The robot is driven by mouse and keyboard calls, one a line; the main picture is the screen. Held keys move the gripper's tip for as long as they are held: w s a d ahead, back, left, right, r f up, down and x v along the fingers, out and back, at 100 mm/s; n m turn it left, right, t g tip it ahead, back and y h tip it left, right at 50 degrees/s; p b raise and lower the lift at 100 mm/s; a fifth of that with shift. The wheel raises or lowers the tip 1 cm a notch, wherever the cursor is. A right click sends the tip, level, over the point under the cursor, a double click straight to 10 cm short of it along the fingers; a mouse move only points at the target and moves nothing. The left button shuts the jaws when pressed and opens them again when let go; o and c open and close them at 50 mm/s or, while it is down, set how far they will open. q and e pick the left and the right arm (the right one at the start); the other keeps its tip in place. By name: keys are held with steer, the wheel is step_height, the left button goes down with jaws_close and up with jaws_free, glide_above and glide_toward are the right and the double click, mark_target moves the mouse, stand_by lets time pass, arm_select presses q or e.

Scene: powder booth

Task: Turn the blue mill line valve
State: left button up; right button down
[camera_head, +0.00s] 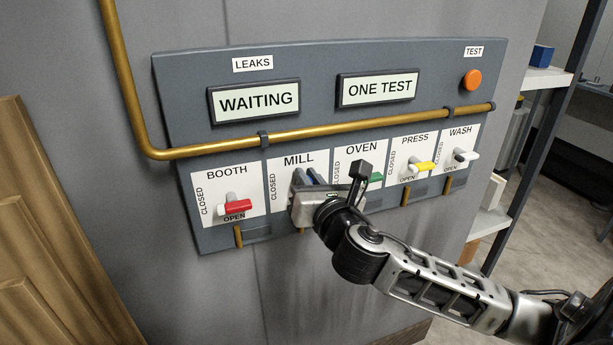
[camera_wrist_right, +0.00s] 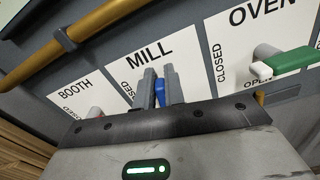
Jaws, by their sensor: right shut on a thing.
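The blue mill valve handle (camera_wrist_right: 160,92) sits on the white plate labelled MILL, second from the left on the grey panel (camera_head: 330,62). My right gripper (camera_wrist_right: 163,84) is shut on it, one grey finger on each side. In the right wrist view the blue handle points up toward the MILL label. My left gripper is not in view.
Beside MILL are the red booth handle (camera_head: 236,206) and the green oven handle (camera_head: 376,179), with the yellow press handle (camera_head: 424,167) and white wash handle (camera_head: 466,155) farther right. A brass pipe (camera_head: 330,130) crosses above. Displays read WAITING (camera_head: 256,100) and ONE TEST (camera_head: 378,88). An orange button (camera_head: 472,80) is upper right.

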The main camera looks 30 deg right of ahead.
steer(key=m, duration=0.2)
steer(key=shift+s+d+f+m, duration=0.1)
steer(key=shift+d+f+m, duration=0.05)
steer(key=shift+d+m, duration=0.2)
arm_select(q)
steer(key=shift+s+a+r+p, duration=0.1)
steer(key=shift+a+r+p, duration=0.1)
steer(key=shift+p, duration=0.5)
arm_select(e)
steer(key=shift+s+d+f+m, duration=0.1)
steer(key=shift+d+f+m, duration=0.25)
steer(key=shift+m, duration=1.8)
steer(key=shift+d+f+m, duration=0.1)
steer(key=shift+f+m, duration=0.35)
steer(key=shift+m, duration=1.7)
steer(key=shift+s+d+f+m, duration=0.1)
steer(key=shift+d+f+m, duration=0.25)
steer(key=shift+m, duration=1.8)
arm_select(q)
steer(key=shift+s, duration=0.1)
arm_select(e)
steer(key=shift+a+f, duration=0.1)
steer(key=c, duration=1.5)
jaws_free()
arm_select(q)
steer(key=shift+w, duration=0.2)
